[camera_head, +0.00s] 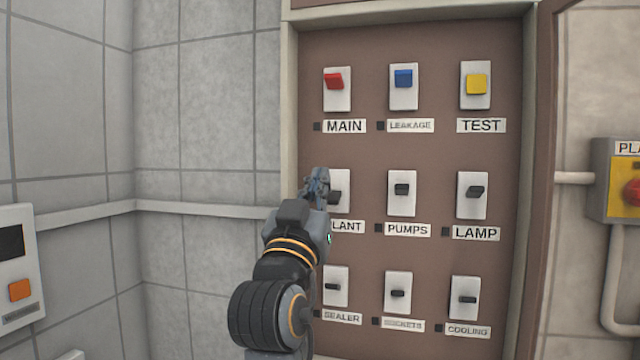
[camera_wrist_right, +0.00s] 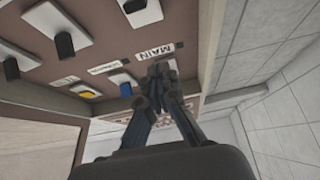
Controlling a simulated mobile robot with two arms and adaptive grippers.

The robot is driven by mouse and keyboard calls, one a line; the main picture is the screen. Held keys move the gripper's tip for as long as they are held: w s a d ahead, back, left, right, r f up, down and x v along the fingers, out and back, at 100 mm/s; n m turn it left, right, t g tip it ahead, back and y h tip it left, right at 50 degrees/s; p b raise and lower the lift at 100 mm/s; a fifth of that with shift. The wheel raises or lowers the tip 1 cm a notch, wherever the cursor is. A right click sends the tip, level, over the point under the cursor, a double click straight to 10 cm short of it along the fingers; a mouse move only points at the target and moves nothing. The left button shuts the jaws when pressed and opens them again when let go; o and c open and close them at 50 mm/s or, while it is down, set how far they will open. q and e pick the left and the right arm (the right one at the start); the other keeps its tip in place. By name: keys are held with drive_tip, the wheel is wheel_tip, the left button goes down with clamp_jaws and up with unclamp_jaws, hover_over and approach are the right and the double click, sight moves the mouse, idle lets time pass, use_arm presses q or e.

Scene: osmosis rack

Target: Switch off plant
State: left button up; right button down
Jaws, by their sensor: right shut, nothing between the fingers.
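The plant switch (camera_head: 342,188) is a white plate with a dark toggle, in the left column and middle row of the brown panel. Its label (camera_head: 348,227) reads "LANT", with the first letter hidden behind my right gripper. My right gripper (camera_head: 318,182) is shut and empty, with its fingertips over the left part of the plant switch. I cannot tell whether they touch the toggle. In the right wrist view the shut fingers (camera_wrist_right: 160,80) are below the "MAIN" label (camera_wrist_right: 153,53). My left gripper is not in view.
Red main (camera_head: 334,81), blue leakage (camera_head: 403,79) and yellow test (camera_head: 476,84) switches are above. Pumps (camera_head: 401,191) and lamp (camera_head: 472,194) switches are to the right, with more below. A raised frame (camera_head: 289,100) borders the panel's left side. A yellow box (camera_head: 606,190) with a red button is at far right.

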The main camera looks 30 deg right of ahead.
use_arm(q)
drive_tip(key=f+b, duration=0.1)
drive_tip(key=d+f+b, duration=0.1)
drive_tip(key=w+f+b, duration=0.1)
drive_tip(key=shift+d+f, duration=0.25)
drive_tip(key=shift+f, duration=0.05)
use_arm(e)
wheel_tip(320, 180, down, 6)
drive_tip(key=s+a, duration=0.2)
drive_tip(key=shift+s+a, duration=0.3)
drive_tip(key=shift+a, duration=0.05)
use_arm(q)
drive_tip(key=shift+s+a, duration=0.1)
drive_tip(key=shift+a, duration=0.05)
use_arm(e)
drive_tip(key=shift+a, duration=0.1)
